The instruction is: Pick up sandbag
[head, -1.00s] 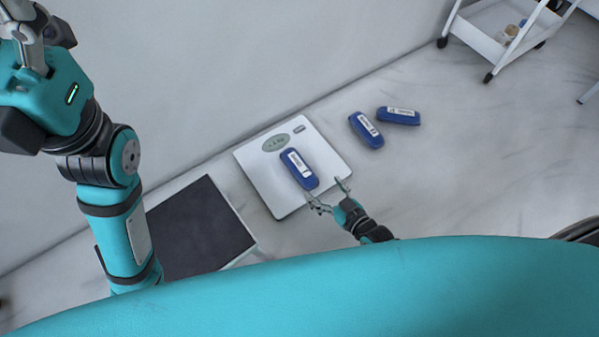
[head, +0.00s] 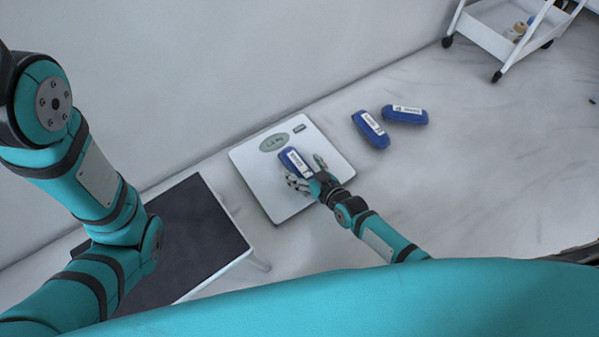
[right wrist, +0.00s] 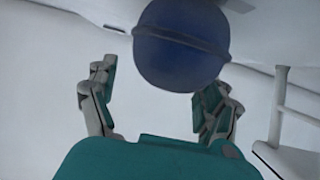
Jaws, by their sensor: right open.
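A blue sandbag (head: 292,159) with a white label lies on the white scale (head: 258,189) on the floor. Two more blue sandbags, one (head: 371,129) nearer the scale and one (head: 405,115) further right, lie on the floor. My right gripper (head: 304,174) is open at the near end of the sandbag on the scale, with a finger to each side. In the right wrist view that sandbag's rounded blue end (right wrist: 181,45) is ahead of the open fingers (right wrist: 158,97). My left arm is at the left of the head view; its gripper is out of frame.
A dark-topped low step (head: 190,240) stands left of the scale. A white wheeled trolley (head: 490,40) is at the upper right. A wall runs behind the scale.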

